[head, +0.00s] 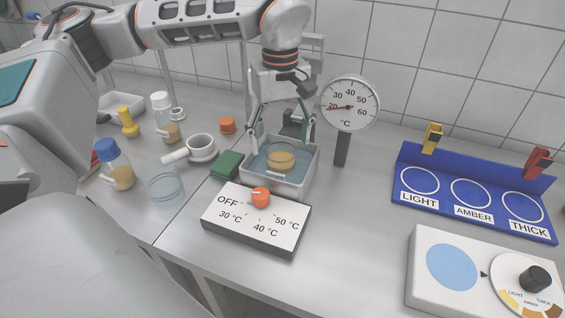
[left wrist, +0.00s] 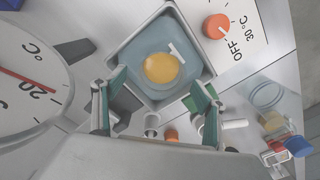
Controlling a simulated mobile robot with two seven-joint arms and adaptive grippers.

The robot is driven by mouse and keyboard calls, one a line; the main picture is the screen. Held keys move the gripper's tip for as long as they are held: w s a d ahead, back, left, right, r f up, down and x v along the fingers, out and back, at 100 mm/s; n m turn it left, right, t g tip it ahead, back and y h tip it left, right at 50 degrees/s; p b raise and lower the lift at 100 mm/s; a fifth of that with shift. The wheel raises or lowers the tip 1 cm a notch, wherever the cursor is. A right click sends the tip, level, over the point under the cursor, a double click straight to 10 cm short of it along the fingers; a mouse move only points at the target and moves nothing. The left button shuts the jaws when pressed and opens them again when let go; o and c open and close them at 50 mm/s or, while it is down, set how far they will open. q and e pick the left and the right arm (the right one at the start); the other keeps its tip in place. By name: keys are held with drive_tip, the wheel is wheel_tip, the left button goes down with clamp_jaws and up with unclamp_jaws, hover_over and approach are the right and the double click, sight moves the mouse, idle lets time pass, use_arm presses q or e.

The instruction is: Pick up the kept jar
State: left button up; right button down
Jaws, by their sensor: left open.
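A squat round jar with amber contents (head: 281,160) sits in the water bath (head: 296,191), a grey open basin with blue-grey water. In the left wrist view the amber jar (left wrist: 161,68) shows from above, with a small white strip beside it, inside the basin (left wrist: 207,66). My left gripper (head: 282,139) is open and empty. Its two fingers are spread over the basin, above the jar and apart from it. In the left wrist view the fingers (left wrist: 157,92) reach the basin's near edge. My right gripper is not in view.
A dial thermometer (head: 349,103) stands close right of the gripper. A temperature control box (head: 256,219) lies in front of the bath. A green block (head: 227,165), a white cup (head: 202,148), a clear beaker (head: 166,188) and a blue-capped bottle (head: 115,165) stand left. A blue rack (head: 475,190) stands right.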

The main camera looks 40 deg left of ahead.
sight(281, 151)
use_arm(q)
wheel_tip(281, 151, down, 4)
drive_tip(key=shift+s+r+b, duration=0.1)
drive_tip(key=shift+b, duration=0.3)
drive_tip(key=c, duration=1.4)
drive_tip(key=shift+c, duration=0.2)
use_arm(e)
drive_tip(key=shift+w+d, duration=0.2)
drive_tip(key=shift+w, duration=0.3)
use_arm(q)
drive_tip(key=shift+r, duration=0.1)
